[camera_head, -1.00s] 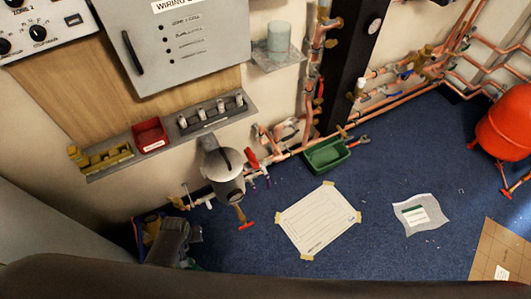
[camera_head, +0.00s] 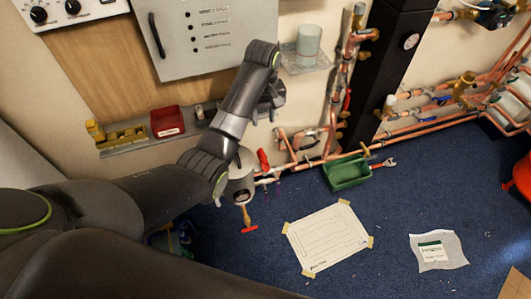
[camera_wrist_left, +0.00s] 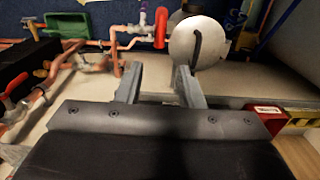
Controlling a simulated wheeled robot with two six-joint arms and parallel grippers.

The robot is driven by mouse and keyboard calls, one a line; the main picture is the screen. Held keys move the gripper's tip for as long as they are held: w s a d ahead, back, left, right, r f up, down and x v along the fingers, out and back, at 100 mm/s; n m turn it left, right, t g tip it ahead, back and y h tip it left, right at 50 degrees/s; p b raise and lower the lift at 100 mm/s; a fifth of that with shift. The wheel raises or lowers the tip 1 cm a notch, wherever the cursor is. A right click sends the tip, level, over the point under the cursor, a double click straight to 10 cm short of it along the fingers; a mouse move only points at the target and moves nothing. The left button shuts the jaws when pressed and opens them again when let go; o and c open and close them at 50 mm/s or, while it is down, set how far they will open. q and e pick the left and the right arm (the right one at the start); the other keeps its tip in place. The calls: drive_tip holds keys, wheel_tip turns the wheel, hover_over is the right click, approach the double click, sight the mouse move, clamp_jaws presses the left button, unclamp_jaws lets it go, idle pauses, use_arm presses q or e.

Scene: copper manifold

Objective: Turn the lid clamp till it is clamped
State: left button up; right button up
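The grey canister (camera_head: 240,188) stands low by the wall, mostly hidden behind my left arm in the head view. In the left wrist view its round pale lid (camera_wrist_left: 180,46) shows at top centre, with a dark curved bar, seemingly the lid clamp (camera_wrist_left: 196,43), across it. I cannot tell how far the clamp is turned. My left gripper (camera_head: 270,98) is raised near the wall shelf. In the left wrist view the left gripper (camera_wrist_left: 157,75) is open and empty, its fingers apart from the lid. My right gripper is out of view.
A red lever (camera_head: 263,160) and copper pipes sit beside the canister. A red bin (camera_head: 167,122) is on the wall shelf, under a grey panel (camera_head: 205,40). A green tray (camera_head: 347,172) and a paper sheet (camera_head: 328,238) lie on the blue floor.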

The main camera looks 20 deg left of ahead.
use_arm(q)
drive_tip(key=f, duration=0.1)
drive_tip(key=b, duration=0.3)
approach(263, 155)
wheel_tip(263, 155, down, 9)
drive_tip(key=shift+w+r, duration=0.1)
drive_tip(key=shift+r, duration=0.05)
clamp_jaws()
